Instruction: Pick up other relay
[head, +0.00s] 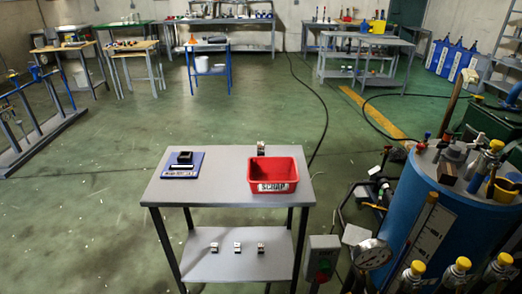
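A small table (225,180) stands in front of me. On its left, a dark block-shaped part (184,157) sits on a blue plate (193,168) with a white label strip. A small dark-and-light part (261,147) stands at the table's back edge, just behind the red bin. Three small pale-and-dark parts stand in a row on the lower shelf: left (214,247), middle (237,247) and right (261,248). They are too small for me to tell which are relays. Neither of my grippers is in view.
A red bin (273,168) with a label that seems to read SCRAP stands on the table's right. A blue tank (422,215) with gauges and yellow-capped fittings crowds the right side. A switch box (321,257) is beside the table. Floor to the left is clear.

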